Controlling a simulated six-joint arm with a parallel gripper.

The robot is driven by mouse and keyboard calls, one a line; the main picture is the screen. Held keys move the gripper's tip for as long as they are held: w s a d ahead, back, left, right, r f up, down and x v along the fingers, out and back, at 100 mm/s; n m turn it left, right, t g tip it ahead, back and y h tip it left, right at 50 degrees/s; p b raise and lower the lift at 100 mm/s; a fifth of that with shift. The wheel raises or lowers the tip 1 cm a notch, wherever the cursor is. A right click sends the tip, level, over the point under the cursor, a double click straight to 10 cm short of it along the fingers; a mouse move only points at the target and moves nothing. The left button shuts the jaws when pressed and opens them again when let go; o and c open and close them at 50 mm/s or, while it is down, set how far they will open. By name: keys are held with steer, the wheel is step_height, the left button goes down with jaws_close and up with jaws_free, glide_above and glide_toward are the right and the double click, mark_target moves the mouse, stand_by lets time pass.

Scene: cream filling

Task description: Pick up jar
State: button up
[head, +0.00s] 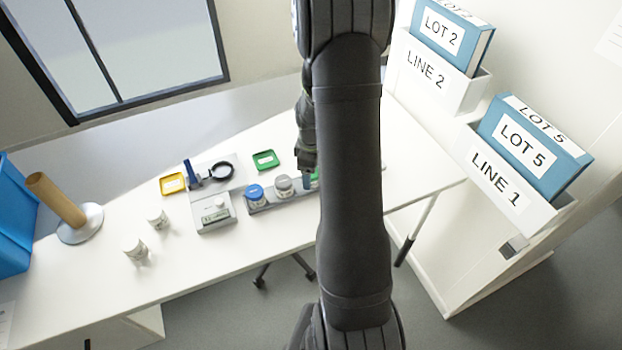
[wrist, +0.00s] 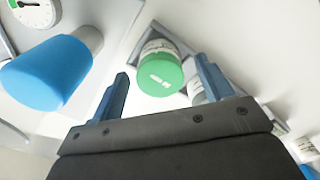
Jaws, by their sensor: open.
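A white jar with a green lid (wrist: 160,77) shows in the wrist view, in the gap between the two blue fingers of my gripper (wrist: 163,68). My gripper is open, and nothing is clamped between its fingers. In the head view my gripper (head: 307,181) is over the right end of a grey rack (head: 267,205). A bit of the green lid (head: 315,175) shows beside it, and my arm hides the rest. A blue-lidded jar (head: 255,192) and a grey-lidded jar (head: 283,183) stand in the same rack to the left.
A scale (head: 214,217) stands left of the rack. Yellow (head: 172,184) and green (head: 265,159) trays lie behind. Two white jars (head: 134,248) (head: 157,218) stand on the left of the table (head: 95,285). A large blue cylinder (wrist: 45,73) is near the left finger in the wrist view.

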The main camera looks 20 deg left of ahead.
steer(key=shift+f, duration=0.75)
steer(key=shift+c, duration=0.2)
steer(key=c, duration=1)
steer(key=shift+c, duration=0.3)
steer(key=shift+r, duration=0.15)
